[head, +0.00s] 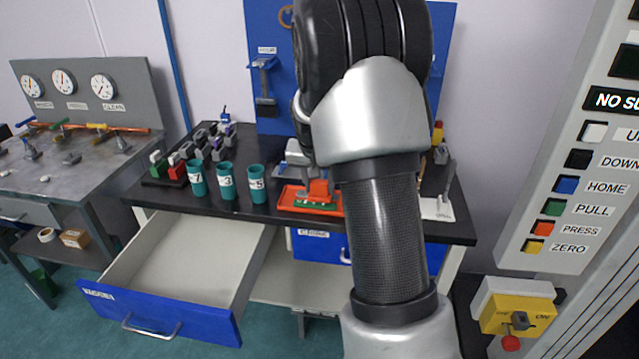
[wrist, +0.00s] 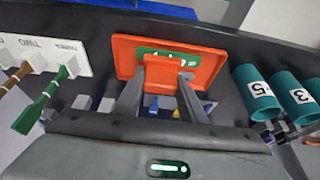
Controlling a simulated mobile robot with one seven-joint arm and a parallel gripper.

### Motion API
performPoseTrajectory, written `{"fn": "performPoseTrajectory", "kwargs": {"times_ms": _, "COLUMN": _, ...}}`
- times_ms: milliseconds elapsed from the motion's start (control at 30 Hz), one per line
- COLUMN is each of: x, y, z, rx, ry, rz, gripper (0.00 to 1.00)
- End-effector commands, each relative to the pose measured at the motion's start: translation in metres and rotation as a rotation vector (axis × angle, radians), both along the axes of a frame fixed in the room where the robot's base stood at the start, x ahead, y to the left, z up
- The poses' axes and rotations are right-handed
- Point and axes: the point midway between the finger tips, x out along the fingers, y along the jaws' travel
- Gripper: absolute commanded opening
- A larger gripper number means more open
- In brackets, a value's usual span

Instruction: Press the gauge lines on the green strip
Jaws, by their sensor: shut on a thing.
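The green strip (head: 316,205) lies in a shallow orange tray (head: 288,200) on the black bench. In the wrist view, the strip (wrist: 166,55) shows pale marks, and the tray (wrist: 205,62) is around it. My gripper (wrist: 162,82) is over the tray's near part, with its two fingers apart and shut on an orange block (wrist: 161,74). In the head view this block (head: 320,188) sits at or just above the strip and hides part of it. I cannot tell whether it touches the strip. My arm hides most of the gripper.
Several numbered teal cups (head: 227,182) stand left of the tray. An open drawer (head: 200,262) juts out below. A yellow switch box (head: 515,310) and button panel (head: 575,190) are at right.

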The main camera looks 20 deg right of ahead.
Motion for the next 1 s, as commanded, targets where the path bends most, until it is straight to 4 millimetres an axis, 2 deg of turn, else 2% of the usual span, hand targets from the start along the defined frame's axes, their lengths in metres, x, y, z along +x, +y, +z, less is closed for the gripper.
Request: {"fn": "performPoseTrajectory", "kwargs": {"times_ms": 1000, "x": 0.0, "y": 0.0, "z": -0.011, "rx": 0.0, "ry": 0.0, "rz": 0.0, "gripper": 0.23}}
